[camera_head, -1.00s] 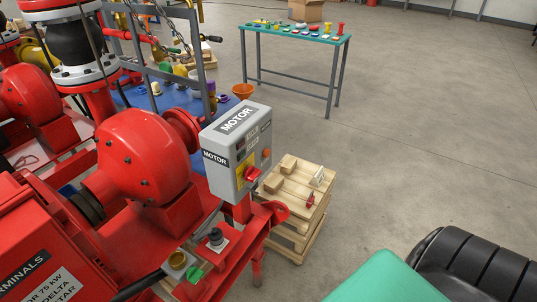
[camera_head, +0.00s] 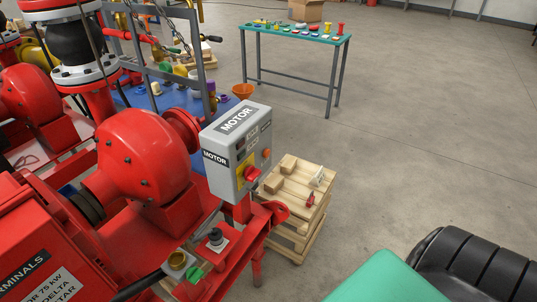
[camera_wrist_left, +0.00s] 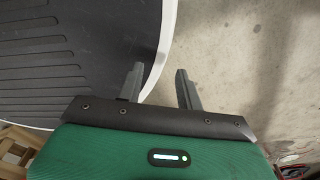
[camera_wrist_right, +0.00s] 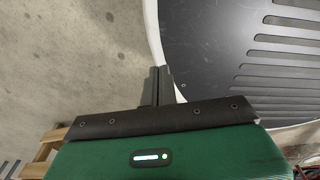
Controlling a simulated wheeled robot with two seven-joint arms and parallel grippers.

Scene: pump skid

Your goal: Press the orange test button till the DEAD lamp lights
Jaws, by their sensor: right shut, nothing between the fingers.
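The orange test button (camera_head: 266,153) sits on the right part of the grey MOTOR box (camera_head: 221,179), near its edge. A red switch handle on a yellow plate (camera_head: 245,165) is below and left of it. Small dark spots (camera_head: 240,146) show on the same face; I cannot read which is the DEAD lamp, and none looks lit. Neither gripper shows in the head view. My left gripper (camera_wrist_left: 160,86) is open and empty above the floor. My right gripper (camera_wrist_right: 157,84) is shut and empty, also away from the box.
Red pump housings (camera_head: 143,155) and pipework stand left of the box. A wooden pallet stack (camera_head: 298,190) with small blocks stands just right of it. A green-topped table (camera_head: 293,34) with small parts is behind.

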